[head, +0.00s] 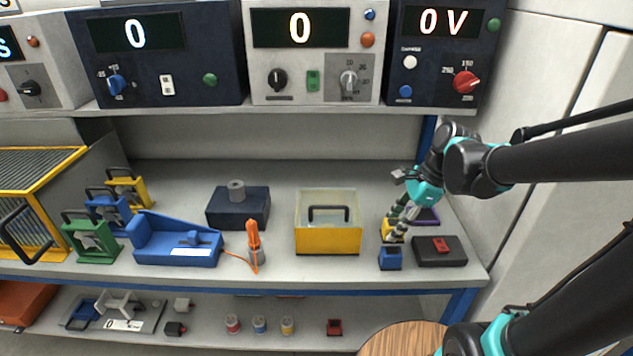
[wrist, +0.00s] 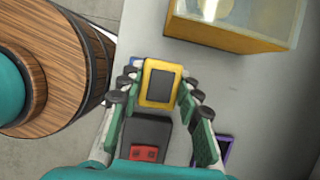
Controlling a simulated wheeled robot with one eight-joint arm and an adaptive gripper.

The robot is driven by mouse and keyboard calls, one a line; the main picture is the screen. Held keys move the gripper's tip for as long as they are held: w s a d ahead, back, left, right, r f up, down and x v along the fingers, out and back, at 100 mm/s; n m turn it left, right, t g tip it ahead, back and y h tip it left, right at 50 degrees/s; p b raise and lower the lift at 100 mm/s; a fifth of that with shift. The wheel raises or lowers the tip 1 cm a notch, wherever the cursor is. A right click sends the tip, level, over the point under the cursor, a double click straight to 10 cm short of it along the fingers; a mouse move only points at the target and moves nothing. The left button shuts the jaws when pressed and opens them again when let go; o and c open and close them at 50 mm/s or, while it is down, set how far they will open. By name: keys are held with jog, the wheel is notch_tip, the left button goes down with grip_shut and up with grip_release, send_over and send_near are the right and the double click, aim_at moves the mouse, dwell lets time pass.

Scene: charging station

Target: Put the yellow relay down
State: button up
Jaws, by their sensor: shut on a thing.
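The yellow relay (wrist: 150,97), a small block with a dark grey face, sits between the fingertips of my gripper (wrist: 159,90) in the wrist view. My gripper is shut on it. In the head view the relay (head: 386,230) is partly hidden by the fingers of my gripper (head: 396,228), at the right part of the bench. It shows just behind a small blue block (head: 390,260). I cannot tell whether the relay touches the bench.
A black block with a red top piece (head: 440,250) lies right of the blue block. A purple-edged item (head: 429,216) is behind it. A yellow box with clear walls (head: 328,241) stands left. Bare bench lies between. A wooden round top (head: 402,340) is below the front edge.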

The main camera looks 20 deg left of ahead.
jog(key=w+a, duration=0.1)
jog(key=w, duration=0.4)
jog(key=w+a+f, duration=0.1)
jog(key=w+a, duration=0.1)
jog(key=w, duration=0.4)
jog(key=w+a, duration=0.2)
jog(key=w, duration=0.4)
jog(key=shift+w+f, duration=0.2)
jog(key=shift+f, duration=2.8)
jog(key=o, duration=1.2)
jog(key=shift+f, duration=0.1)
jog(key=v, duration=0.7)
jog(key=shift+r, duration=0.35)
jog(key=shift+d, duration=0.15)
